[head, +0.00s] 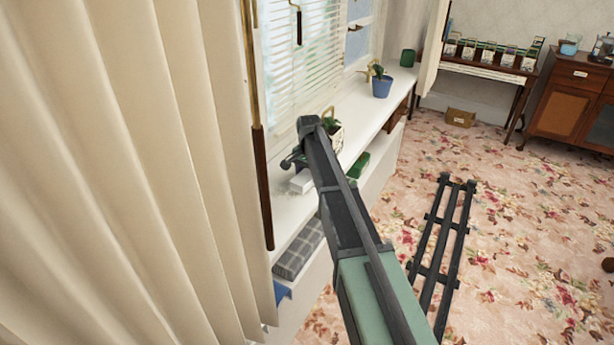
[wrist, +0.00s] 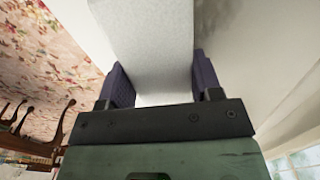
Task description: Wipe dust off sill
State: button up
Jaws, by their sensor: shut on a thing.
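The white sill (head: 384,112) runs under the window with blinds. My gripper (wrist: 152,85) has purple fingers on both sides of a pale, speckled block (wrist: 152,45) and is shut on it. In the head view a white block (head: 301,182) shows low beside my arm's end, over the near part of the sill; it looks like the same block. My arm hides the fingertips there. I cannot tell whether the block touches the sill.
A blue pot with a plant (head: 382,87) and a green pot (head: 408,58) stand farther along. A beige curtain (head: 130,170) fills the left.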

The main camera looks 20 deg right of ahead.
aim_at(298, 176)
jog(key=shift+w+d, duration=2.2)
jog(key=shift+d, duration=0.15)
jog(key=shift+w+a+f, duration=0.1)
jog(key=shift+w+a, duration=0.65)
jog(key=shift+s+a, duration=2.35)
jog(key=shift+a, duration=0.3)
jog(key=shift+s+a, duration=2.35)
jog(key=shift+a, duration=0.15)
jog(key=shift+s+a, duration=1.1)
jog(key=shift+s, duration=0.1)
jog(key=shift+s+a, duration=0.1)
jog(key=shift+a, duration=0.05)
jog(key=shift+w+a, duration=0.85)
jog(key=shift+w, duration=0.15)
jog(key=shift+w+d, duration=2.95)
jog(key=shift+d, duration=0.25)
jog(key=shift+w+d, duration=2.95)
jog(key=shift+d, duration=0.25)
notch_tip(298, 176, up, 6)
jog(key=p, duration=0.5)
jog(key=shift+p, duration=0.4)
